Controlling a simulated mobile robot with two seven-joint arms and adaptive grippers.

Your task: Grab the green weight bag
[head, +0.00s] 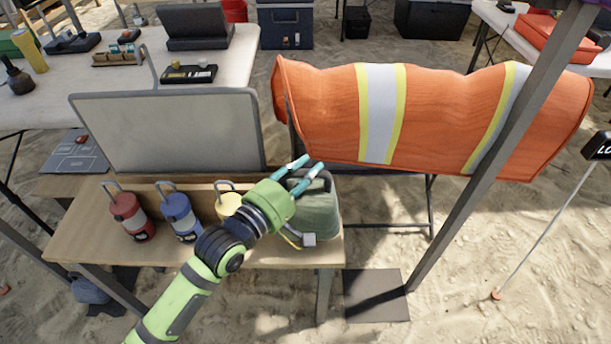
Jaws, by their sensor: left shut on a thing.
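The green weight bag (318,215) stands upright at the right end of the wooden bench (85,225), with a dark handle on top and a small pale tag at its lower left. My left gripper (304,168) reaches over the bag's top from the left. Its teal-tipped fingers are at the handle and shut on it. The gripper and wrist hide the bag's left side. I cannot tell whether the bag is lifted off the bench. My right gripper is not in view.
Red (128,215), blue (180,216) and yellow (228,205) containers with handles stand left of the bag. A framed board (170,130) stands behind them. An orange reflective cover (325,110) hangs close behind the bag. A grey pole (470,180) rises at right. Sand lies beyond the bench's right end.

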